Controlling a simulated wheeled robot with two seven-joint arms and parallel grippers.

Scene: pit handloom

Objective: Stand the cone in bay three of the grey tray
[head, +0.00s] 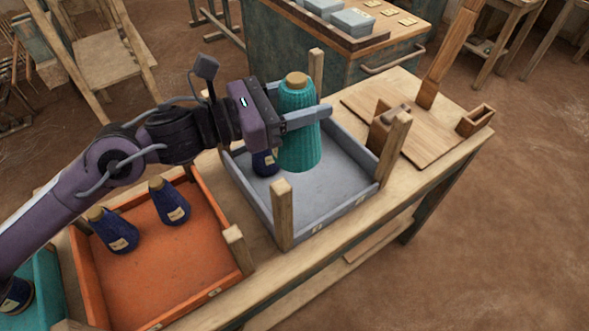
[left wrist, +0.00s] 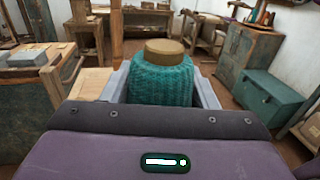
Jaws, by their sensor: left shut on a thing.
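A large teal yarn cone (head: 299,130) with a tan top is in my left gripper (head: 305,118), upright, over the grey tray (head: 345,207). The cone also shows between the fingers in the left wrist view (left wrist: 162,80). Its base shows against the tray floor; I cannot tell whether it touches. No bay dividers are clearly visible. My right gripper is not in view.
An orange tray (head: 178,264) with two navy cones (head: 118,232) (head: 170,203) lies to the left, and a teal tray (head: 42,290) beyond it. Wooden posts (head: 282,214) rise at the grey tray's corners. A wooden board (head: 425,130) with small wooden blocks lies to the right.

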